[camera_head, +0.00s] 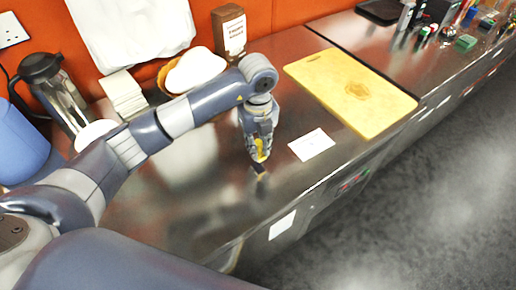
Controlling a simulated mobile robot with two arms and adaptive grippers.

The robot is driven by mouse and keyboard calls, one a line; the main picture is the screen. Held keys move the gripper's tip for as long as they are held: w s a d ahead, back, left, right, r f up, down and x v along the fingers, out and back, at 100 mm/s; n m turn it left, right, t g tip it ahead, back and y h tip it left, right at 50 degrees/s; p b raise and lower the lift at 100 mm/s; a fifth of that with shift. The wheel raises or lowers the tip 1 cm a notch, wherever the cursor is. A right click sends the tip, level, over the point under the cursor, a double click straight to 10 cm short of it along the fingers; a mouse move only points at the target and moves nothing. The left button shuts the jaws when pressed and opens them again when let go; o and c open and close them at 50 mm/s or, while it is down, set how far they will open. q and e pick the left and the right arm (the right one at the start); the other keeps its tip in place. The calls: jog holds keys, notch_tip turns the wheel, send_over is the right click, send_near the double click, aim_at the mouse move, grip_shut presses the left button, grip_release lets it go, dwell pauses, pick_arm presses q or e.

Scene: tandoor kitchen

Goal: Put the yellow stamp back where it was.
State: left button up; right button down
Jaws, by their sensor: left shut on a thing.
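My left gripper (261,150) points down over the steel counter and is shut on the yellow stamp (260,147). Only a small yellow part of the stamp shows between the fingers. A dark piece (259,168) shows just below the fingertips; I cannot tell whether it is the stamp's base or a separate thing, or whether it touches the counter. A white paper card (311,144) lies flat on the counter to the right of the gripper. My right gripper is not in view.
A yellow cutting board (350,90) lies right of the card. A brown bottle (229,32), a basket with white cloth (193,70), stacked white napkins (123,94) and a dark-lidded jug (52,86) stand along the wall. Several small items crowd the far right. The counter's front middle is clear.

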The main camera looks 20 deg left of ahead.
aim_at(258, 142)
pick_arm(q)
notch_tip(258, 142, down, 2)
jog(key=shift+s+f+p, duration=0.1)
jog(key=shift+p, duration=0.3)
jog(key=shift+f, duration=0.35)
jog(key=o, duration=0.9)
jog(key=shift+c, duration=0.2)
jog(key=shift+r, duration=0.2)
notch_tip(258, 142, up, 11)
jog(key=b, duration=0.2)
jog(key=shift+r+b, duration=0.1)
jog(key=shift+b, duration=0.25)
jog(key=shift+r, duration=0.4)
